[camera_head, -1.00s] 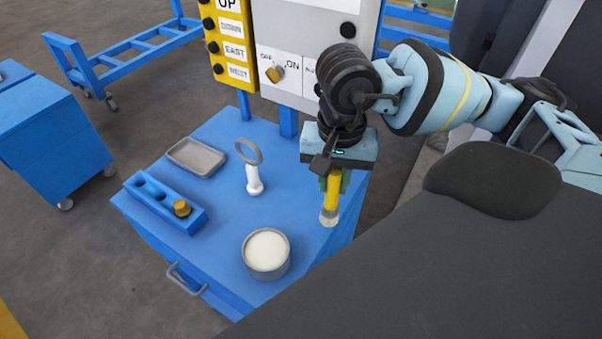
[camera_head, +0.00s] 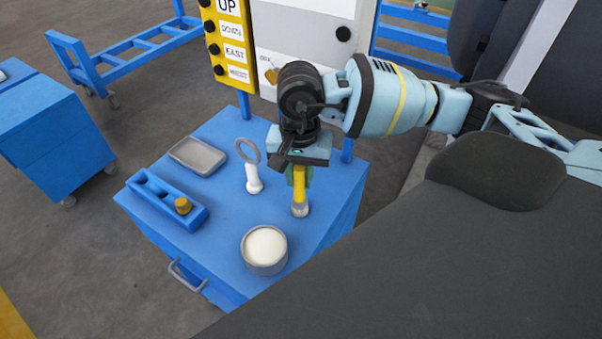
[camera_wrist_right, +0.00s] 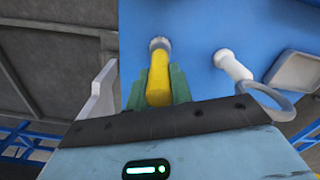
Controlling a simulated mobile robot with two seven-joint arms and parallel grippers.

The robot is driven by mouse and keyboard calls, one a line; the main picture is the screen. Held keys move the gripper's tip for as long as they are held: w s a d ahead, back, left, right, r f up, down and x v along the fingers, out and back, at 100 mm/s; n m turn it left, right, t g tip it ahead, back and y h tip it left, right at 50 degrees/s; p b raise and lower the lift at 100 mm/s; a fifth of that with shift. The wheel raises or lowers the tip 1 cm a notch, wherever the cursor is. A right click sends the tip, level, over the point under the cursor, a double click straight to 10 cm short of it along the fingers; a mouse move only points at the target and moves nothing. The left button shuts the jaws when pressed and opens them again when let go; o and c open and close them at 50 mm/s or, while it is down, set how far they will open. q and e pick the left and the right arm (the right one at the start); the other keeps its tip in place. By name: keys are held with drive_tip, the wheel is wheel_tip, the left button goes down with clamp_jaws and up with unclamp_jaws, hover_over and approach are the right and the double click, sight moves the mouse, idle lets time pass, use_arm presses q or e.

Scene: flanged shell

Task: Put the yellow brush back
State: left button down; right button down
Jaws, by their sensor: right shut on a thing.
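The yellow brush (camera_head: 299,191) hangs upright, bristles down, from my right gripper (camera_head: 300,172), which is shut on its handle. In the right wrist view the brush (camera_wrist_right: 159,78) sits between the green fingers (camera_wrist_right: 160,92), its pale bristle end pointing at the blue table top. It is over the right part of the blue table (camera_head: 325,215); whether the bristles touch the table I cannot tell. A blue holder block (camera_head: 160,197) with round holes stands at the table's left; a short yellow-brown piece (camera_head: 183,205) sits in its front hole. My left gripper is not in view.
A white-handled tool with a grey ring (camera_head: 252,172) stands left of the brush. A grey can with white contents (camera_head: 264,252) stands in front. A grey tray (camera_head: 197,156) lies at the back left. A control box (camera_head: 300,35) rises behind the table.

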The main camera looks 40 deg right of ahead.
drive_tip(key=shift+f, duration=0.1)
drive_tip(key=c, duration=1.3)
unclamp_jaws()
drive_tip(key=shift+o, duration=0.2)
wheel_tip(320, 180, up, 12)
drive_tip(key=shift+w+r, duration=0.1)
